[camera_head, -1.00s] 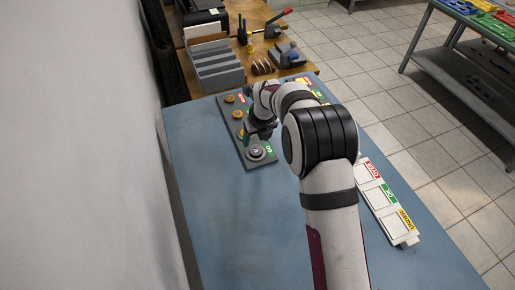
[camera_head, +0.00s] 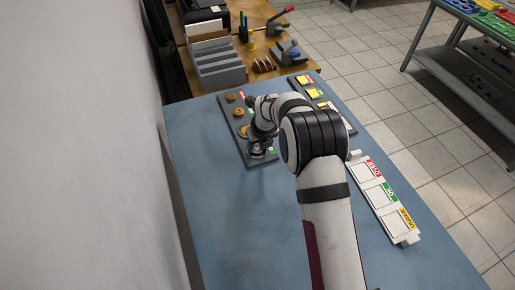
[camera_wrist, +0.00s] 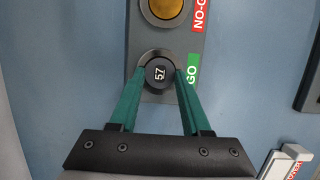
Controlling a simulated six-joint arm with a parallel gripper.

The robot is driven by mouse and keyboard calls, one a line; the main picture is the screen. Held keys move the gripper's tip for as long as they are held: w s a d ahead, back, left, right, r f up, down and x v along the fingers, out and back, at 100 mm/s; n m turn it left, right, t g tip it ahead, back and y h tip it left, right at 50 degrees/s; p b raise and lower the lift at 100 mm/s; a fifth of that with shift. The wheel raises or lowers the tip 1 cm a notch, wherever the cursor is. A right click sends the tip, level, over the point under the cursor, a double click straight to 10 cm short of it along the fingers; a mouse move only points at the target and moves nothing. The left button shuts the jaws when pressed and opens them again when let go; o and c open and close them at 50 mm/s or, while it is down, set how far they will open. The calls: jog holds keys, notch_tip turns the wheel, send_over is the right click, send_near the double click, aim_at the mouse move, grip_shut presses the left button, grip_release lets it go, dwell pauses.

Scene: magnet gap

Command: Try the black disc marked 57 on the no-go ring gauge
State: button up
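The black disc marked 57 (camera_wrist: 160,74) lies in the ring gauge labelled GO (camera_wrist: 152,54), at the near end of a grey gauge board (camera_head: 227,109). My gripper (camera_wrist: 160,72) is over it, its two green fingers on either side of the disc. In the head view my gripper (camera_head: 260,148) covers most of the GO gauge and hides the disc. The no-go ring gauge (camera_wrist: 168,9), labelled NO-GO in red, is beside the GO one, with a gold-coloured centre, partly cut off by the top edge.
A white tray (camera_head: 383,200) with OVER, OK and UNDER labels lies at the right table edge. A second grey board (camera_head: 330,104) with yellow pieces is behind my arm. Grey bins (camera_head: 218,68) and tools stand on a wooden bench beyond. The near blue table (camera_head: 235,220) is clear.

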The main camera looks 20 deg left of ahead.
aim_at(258, 150)
grip_shut()
jog(key=shift+r, duration=2.5)
jog(key=w+a, duration=0.3)
jog(key=w, duration=0.1)
jog(key=w+a, duration=0.1)
jog(key=a, duration=0.1)
jog(key=shift+w+a+r, duration=0.3)
jog(key=shift+w, duration=0.1)
jog(key=shift+w+a+r, duration=0.2)
jog(key=shift+a, duration=0.15)
